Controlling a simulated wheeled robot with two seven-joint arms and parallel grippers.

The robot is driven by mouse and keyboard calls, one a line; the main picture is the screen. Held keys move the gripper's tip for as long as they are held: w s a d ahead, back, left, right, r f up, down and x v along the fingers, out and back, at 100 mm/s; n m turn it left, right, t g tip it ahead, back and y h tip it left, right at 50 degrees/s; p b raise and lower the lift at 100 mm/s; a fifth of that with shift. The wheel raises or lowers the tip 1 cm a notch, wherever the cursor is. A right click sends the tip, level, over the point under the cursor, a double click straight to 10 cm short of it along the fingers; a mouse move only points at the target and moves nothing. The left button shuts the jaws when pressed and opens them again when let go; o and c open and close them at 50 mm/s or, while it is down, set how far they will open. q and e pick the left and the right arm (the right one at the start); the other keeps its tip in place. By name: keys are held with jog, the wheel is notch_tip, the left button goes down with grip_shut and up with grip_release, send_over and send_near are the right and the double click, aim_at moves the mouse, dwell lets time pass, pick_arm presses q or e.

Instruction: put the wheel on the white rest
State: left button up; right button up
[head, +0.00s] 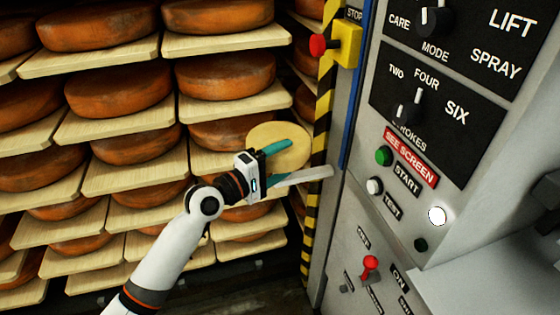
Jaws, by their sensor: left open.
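A pale yellow cheese wheel (293,154) stands out in the head view between the shelves and the machine. The white rest (312,175) is a pale bar reaching in from the machine's side, just under the wheel. Whether the wheel touches it I cannot tell. My left gripper (277,163) is open at the wheel. Its upper teal finger crosses in front of the wheel's face, and its lower finger is near the wheel's lower left, partly hidden. My right gripper does not show clearly.
Wooden shelves (121,51) with rows of orange-brown wheels (118,91) fill the left. A grey machine with a control panel (420,90) fills the right. A yellow-black striped edge (313,205) and a red stop button (318,45) stand close to the wheel.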

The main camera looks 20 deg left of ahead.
pick_arm(q)
jog(key=shift+s+a, duration=0.2)
jog(key=shift+s, duration=0.05)
jog(key=b+v, duration=0.2)
jog(key=v, duration=0.9)
jog(key=shift+s, duration=0.2)
jog(key=shift+a, duration=0.1)
